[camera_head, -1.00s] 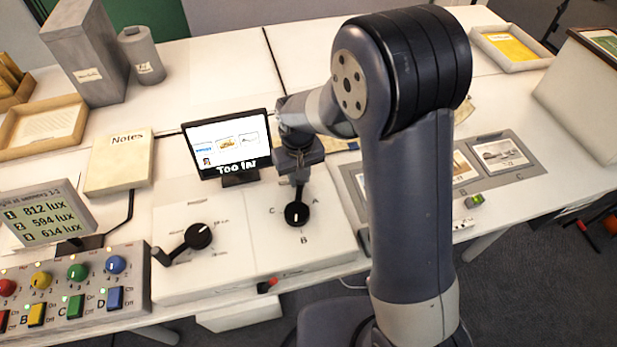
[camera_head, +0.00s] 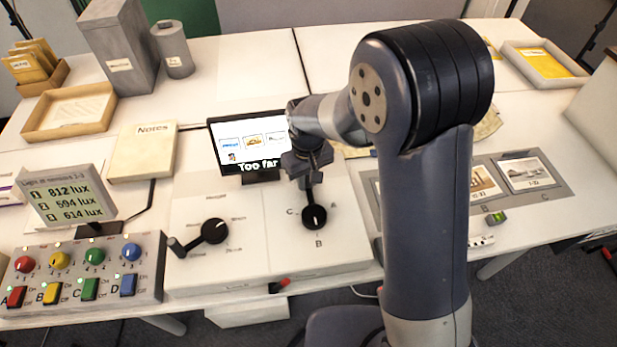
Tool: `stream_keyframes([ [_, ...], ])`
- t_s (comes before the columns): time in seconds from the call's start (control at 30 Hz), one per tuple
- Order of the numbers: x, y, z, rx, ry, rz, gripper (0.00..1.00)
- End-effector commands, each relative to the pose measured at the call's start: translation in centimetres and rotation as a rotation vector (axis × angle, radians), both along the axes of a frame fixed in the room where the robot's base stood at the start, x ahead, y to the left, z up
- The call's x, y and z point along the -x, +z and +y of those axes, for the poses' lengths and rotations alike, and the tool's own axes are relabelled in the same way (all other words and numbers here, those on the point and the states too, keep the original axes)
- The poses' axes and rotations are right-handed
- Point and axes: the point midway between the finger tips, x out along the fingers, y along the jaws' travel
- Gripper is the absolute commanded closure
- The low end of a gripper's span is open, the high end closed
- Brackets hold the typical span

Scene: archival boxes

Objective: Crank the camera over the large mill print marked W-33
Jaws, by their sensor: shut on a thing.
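My gripper (camera_head: 308,180) points down and is shut on the upright lever of a black selector knob (camera_head: 314,217). Letters A, B and C stand around that knob, and its white mark points down toward B. A black crank (camera_head: 214,231) with a side handle (camera_head: 177,248) sits on the white panel to the left, apart from my gripper. A screen (camera_head: 246,143) behind shows small pictures and "Too far". Prints lie in a grey tray at right; the rightmost print (camera_head: 528,173) shows a building, its mark too small to read surely. My arm hides part of the tray.
A control box (camera_head: 85,275) with coloured knobs and switches stands at front left, below a lux display (camera_head: 68,195). A Notes pad (camera_head: 143,152) lies behind. A grey box (camera_head: 122,50) and cylinder (camera_head: 172,50) stand back left. The back middle table is clear.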

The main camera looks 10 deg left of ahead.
Motion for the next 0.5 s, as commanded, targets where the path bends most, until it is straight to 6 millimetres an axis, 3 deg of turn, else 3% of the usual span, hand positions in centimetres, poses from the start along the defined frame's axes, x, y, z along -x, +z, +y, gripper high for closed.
stream_keyframes([
  [0.1,0.17,-0.09,-0.02,0.001,-0.001,0.005,1.0],
  [0.13,0.18,-0.09,-0.03,0.001,-0.001,0.005,0.78],
  [0.2,0.16,-0.09,-0.02,0.001,-0.001,0.004,0.72],
  [0.37,0.1,-0.06,-0.01,0.001,-0.001,0.003,0.59],
  [0.5,0.07,-0.04,-0.02,0.0,-0.001,0.002,0.58],
])
